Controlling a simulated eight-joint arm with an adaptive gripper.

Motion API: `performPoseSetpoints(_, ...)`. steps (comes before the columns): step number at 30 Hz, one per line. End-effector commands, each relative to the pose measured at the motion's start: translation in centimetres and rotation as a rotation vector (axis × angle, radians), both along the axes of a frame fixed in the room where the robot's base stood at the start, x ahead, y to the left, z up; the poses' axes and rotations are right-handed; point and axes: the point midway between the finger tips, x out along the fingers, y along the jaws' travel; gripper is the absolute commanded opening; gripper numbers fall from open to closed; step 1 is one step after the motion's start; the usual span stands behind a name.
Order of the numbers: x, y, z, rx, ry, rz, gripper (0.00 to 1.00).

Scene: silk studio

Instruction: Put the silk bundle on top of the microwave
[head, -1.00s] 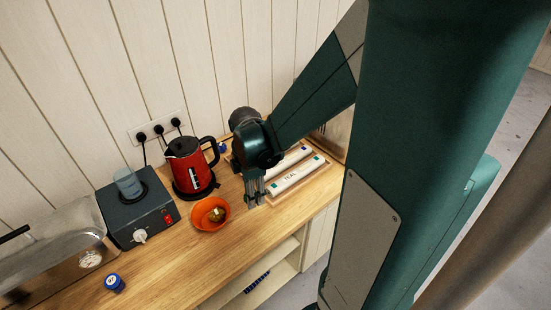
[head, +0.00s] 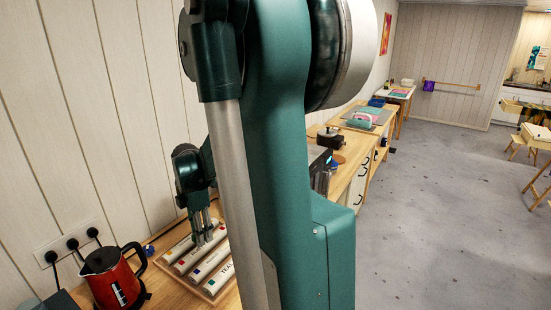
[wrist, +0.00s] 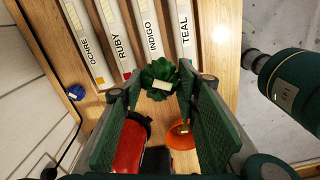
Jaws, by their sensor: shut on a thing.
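My gripper (head: 204,232) points down over the counter near the tray of rolls in the head view. In the wrist view its two green pads are shut on a crumpled dark green bundle with a pale label, the silk bundle (wrist: 160,76), at the fingertips. The bundle cannot be made out in the head view. A dark box with a steel front (head: 319,168) shows partly behind my arm, on the counter to the right; it may be the microwave, but my arm hides much of it.
A wooden tray (wrist: 64,62) holds white rolls labelled OCHRE, RUBY, INDIGO and TEAL. A red kettle (head: 112,280) stands left of it, and an orange bowl (wrist: 180,137) shows between the pads. More worktables (head: 360,118) stand farther back; open floor (head: 430,220) lies right.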

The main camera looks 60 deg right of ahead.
Motion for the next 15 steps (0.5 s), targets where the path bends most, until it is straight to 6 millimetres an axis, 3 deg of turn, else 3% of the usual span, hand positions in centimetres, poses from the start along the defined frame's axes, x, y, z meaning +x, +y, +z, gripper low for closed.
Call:
performPoseSetpoints(1,0.6,-1.8,0.9,0.000,0.000,-0.006,0.20)
performPoseSetpoints(7,2.2,-8.3,4.3,0.000,0.000,-0.007,0.20)
performPoseSetpoints(15,2.9,-17.3,9.0,0.000,-0.001,-0.010,0.20)
